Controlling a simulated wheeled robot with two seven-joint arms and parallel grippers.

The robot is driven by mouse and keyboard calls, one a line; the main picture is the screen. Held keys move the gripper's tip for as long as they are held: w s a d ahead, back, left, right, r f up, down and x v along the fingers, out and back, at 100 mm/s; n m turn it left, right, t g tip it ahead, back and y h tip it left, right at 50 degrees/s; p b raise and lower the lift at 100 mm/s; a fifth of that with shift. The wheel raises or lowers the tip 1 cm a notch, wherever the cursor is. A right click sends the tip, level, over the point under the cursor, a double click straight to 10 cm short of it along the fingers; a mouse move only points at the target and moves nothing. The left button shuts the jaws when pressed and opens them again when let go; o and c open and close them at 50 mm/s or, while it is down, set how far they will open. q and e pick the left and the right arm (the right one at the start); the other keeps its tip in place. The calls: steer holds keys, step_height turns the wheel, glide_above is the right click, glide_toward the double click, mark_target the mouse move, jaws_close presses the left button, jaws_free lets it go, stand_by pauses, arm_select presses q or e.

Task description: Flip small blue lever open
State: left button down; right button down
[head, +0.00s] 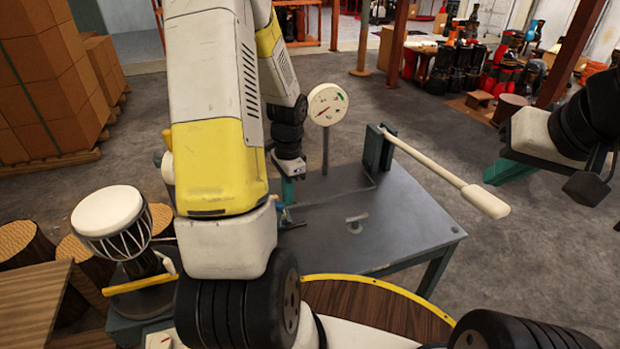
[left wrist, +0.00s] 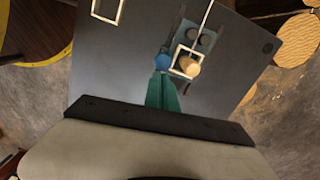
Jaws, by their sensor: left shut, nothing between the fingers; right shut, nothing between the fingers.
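The small blue lever shows a round blue knob (left wrist: 162,62) in the left wrist view, directly ahead of my left fingertips. In the head view a small blue part (head: 281,215) shows at the left edge of the grey table, partly hidden by my arm. My left gripper (head: 288,198) points down there with its teal fingers shut and empty. In the left wrist view its fingertips (left wrist: 163,78) are very close to the blue knob; I cannot tell whether they touch. My right gripper (head: 492,178) is shut and empty, off to the right of the table.
A tan knob (left wrist: 187,67) sits beside the blue one. A goblet drum (head: 108,212) stands at left. The table's right part is mostly clear.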

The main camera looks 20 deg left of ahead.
arm_select(q)
steer(key=shift+s+a+r+t+h, duration=0.2)
steer(key=shift+s+a+t+h, duration=0.55)
steer(key=shift+a, duration=0.2)
steer(key=shift+s+a+f, duration=0.1)
steer(key=shift+s+a, duration=0.55)
steer(key=shift+a, duration=0.2)
steer(key=shift+s, duration=0.15)
step_height(320, 180, up, 12)
steer(key=w, duration=0.2)
steer(key=shift+d, duration=0.1)
